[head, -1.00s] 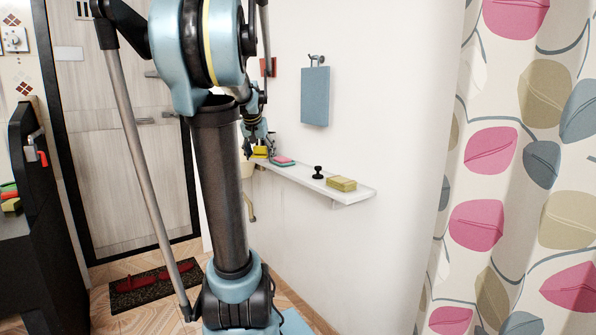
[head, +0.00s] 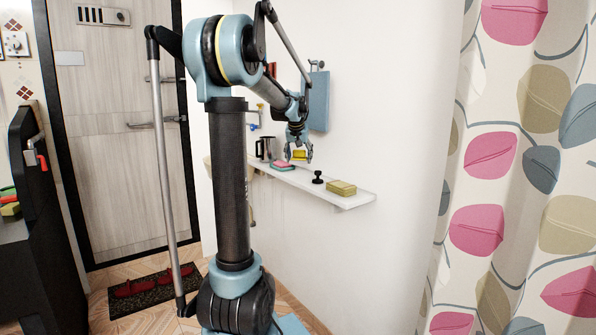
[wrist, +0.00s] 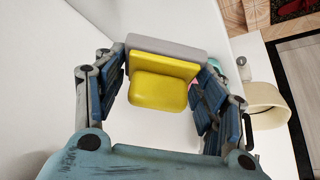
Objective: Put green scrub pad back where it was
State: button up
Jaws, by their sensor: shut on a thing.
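My gripper (head: 299,153) is shut on a yellow sponge (head: 299,156) with a grey backing, held a little above the wall shelf. In the wrist view the sponge (wrist: 160,90) sits between the two blue-padded fingers. A pink and teal pad (head: 284,166) lies on the shelf (head: 325,193), just below and left of my gripper. An olive-yellow sponge (head: 341,188) lies near the shelf's right end. A green item (head: 9,209) shows at the far left edge on the dark counter. I cannot tell which of these is the green scrub pad.
A small black knob-like object (head: 318,177) stands on the shelf between the pad and the olive-yellow sponge. A dark kettle (head: 265,148) stands near the shelf's left end. A blue board (head: 319,100) hangs on the wall behind my arm. A patterned curtain (head: 520,170) is at right.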

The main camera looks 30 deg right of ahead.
aim_at(299, 176)
jog(key=shift+f, duration=2.4)
jog(key=shift+d+f, duration=0.15)
jog(key=shift+f, duration=0.1)
jog(key=shift+f, duration=0.1)
jog(key=o, duration=1.4)
